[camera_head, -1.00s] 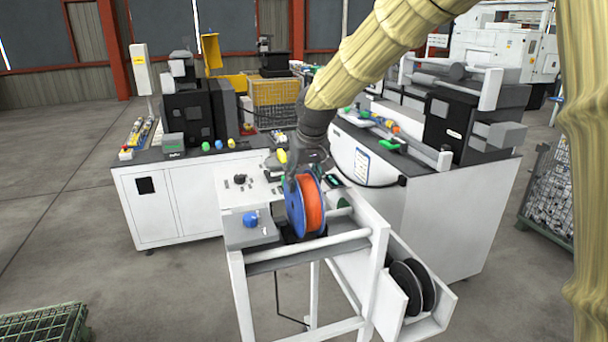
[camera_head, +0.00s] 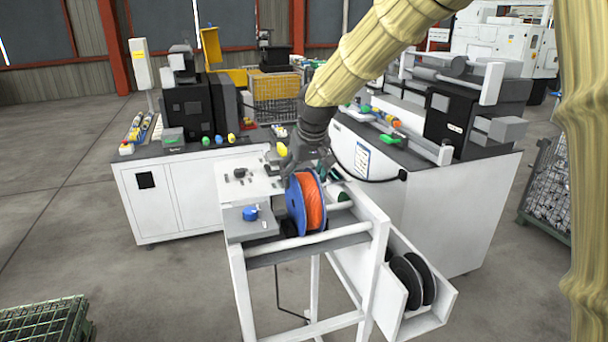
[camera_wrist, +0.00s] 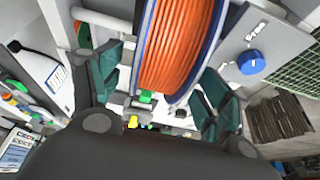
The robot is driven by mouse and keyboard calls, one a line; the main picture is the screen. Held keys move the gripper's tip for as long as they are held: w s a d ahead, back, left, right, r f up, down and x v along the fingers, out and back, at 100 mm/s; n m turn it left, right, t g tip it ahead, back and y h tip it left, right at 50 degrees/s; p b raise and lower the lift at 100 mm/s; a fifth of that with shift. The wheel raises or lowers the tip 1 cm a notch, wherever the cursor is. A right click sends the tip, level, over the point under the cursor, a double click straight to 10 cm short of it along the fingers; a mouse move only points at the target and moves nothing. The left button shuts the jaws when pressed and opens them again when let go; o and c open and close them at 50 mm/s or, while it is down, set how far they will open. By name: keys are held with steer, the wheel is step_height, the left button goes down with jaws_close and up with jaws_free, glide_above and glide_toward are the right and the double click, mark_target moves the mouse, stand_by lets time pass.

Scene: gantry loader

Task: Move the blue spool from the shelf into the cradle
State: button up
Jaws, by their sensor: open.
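The blue spool (camera_head: 296,207), wound with orange cable, stands upright on the white stand with the rails (camera_head: 320,240). In the wrist view the spool (camera_wrist: 183,50) shows at the top centre, in front of and between my spread fingers. My gripper (camera_head: 308,165) is just behind and above the spool in the head view. In the wrist view my gripper (camera_wrist: 155,85) is open, one green-padded finger on each side, and I see no grip on the spool. Whether either pad touches it I cannot tell. Which part is the shelf or the cradle is unclear.
A blue knob (camera_head: 249,214) sits on a grey panel left of the spool. A lower white chute (camera_head: 440,305) holds black reels (camera_head: 410,280). A white machine cabinet (camera_head: 440,210) stands close at right. Open floor lies at left.

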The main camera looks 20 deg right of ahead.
steer(key=v, duration=1.2)
steer(key=shift+d, duration=0.1)
